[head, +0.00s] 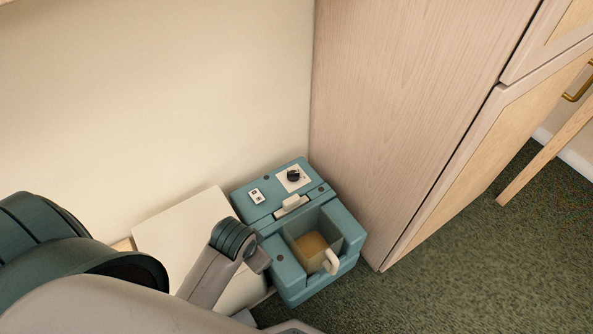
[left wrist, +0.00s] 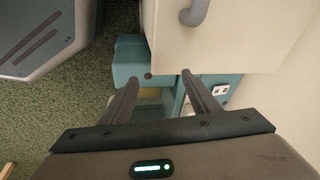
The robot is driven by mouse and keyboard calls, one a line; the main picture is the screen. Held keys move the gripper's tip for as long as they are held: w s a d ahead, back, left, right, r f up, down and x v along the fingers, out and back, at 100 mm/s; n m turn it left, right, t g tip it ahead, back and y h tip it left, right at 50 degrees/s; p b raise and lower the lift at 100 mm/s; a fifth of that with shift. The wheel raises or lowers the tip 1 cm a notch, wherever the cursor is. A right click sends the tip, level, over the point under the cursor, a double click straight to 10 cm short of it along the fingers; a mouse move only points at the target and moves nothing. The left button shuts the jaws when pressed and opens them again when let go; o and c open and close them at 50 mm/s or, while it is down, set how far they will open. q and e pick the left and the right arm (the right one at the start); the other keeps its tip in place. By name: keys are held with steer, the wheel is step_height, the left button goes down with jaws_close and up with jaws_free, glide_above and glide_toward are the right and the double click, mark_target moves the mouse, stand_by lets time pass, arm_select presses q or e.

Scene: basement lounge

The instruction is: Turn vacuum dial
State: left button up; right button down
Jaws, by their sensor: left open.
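The teal vacuum (head: 277,222) stands on the floor against the wall in the head view. Its black dial (head: 293,175) sits on a white plate at the back right of its top. A small white switch plate (head: 256,196) is to the left of the dial. In the left wrist view the vacuum (left wrist: 129,62) is partly covered by a cream panel, its switch plate (left wrist: 220,90) shows at the right, and I cannot make out the dial. My left gripper (left wrist: 160,86) is open, its fingers apart over the vacuum with nothing seen between them. My right gripper is not in view.
A tall pale wood cabinet (head: 405,90) stands close to the vacuum's right. A white flat-topped object (head: 180,228) is on its left, partly behind my arm. A cream panel with a grey handle (left wrist: 196,13) blocks part of the wrist view.

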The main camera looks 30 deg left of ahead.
arm_select(q)
steer(key=w+a+f+m, duration=0.2)
steer(key=w+a, duration=0.1)
steer(key=w, duration=0.6)
step_height(320, 180, up, 11)
steer(key=m+g, duration=0.3)
steer(key=m, duration=0.3)
glide_above(293, 172)
steer(key=shift+f+h, duration=0.15)
steer(key=shift+h, duration=0.25)
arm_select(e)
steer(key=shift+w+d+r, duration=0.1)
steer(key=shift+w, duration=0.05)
arm_select(q)
step_height(293, 172, down, 12)
steer(key=b, duration=0.3)
steer(key=shift+s+d+r, duration=0.1)
steer(key=shift+r, duration=0.1)
step_height(293, 172, down, 5)
steer(key=shift+f+b, duration=0.1)
steer(key=shift+b, duration=0.8)
steer(key=shift+f, duration=0.3)
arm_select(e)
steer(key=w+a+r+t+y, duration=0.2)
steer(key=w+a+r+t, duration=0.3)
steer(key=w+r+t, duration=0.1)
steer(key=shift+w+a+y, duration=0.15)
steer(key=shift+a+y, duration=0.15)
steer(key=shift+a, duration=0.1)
